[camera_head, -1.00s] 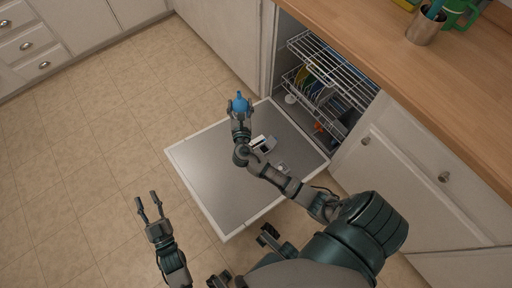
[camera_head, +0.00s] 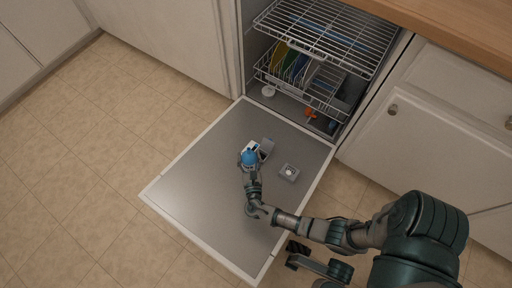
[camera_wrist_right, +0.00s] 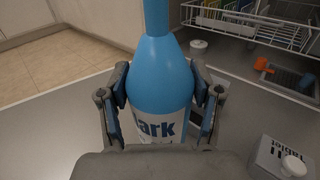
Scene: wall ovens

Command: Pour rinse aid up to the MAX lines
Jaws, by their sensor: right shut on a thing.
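My right gripper (camera_head: 249,166) is shut on a blue bottle (camera_head: 249,157) with a white label. In the right wrist view the bottle (camera_wrist_right: 160,75) stands roughly upright between the fingers, its neck running out of the top of the picture. It is over the open dishwasher door (camera_head: 200,190). An open dispenser compartment (camera_head: 266,149) lies just beside the bottle on the door; the bottle partly hides it, so I cannot make out its MAX lines. A second grey dispenser with a round cap (camera_head: 289,172) sits to its right.
The dishwasher's wire racks (camera_head: 325,35) are above the door, with colored plates (camera_head: 290,62) in the lower one. A white round cap (camera_head: 268,91) and an orange piece (camera_head: 310,113) show at the tub floor. Tiled floor (camera_head: 100,130) is free at left.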

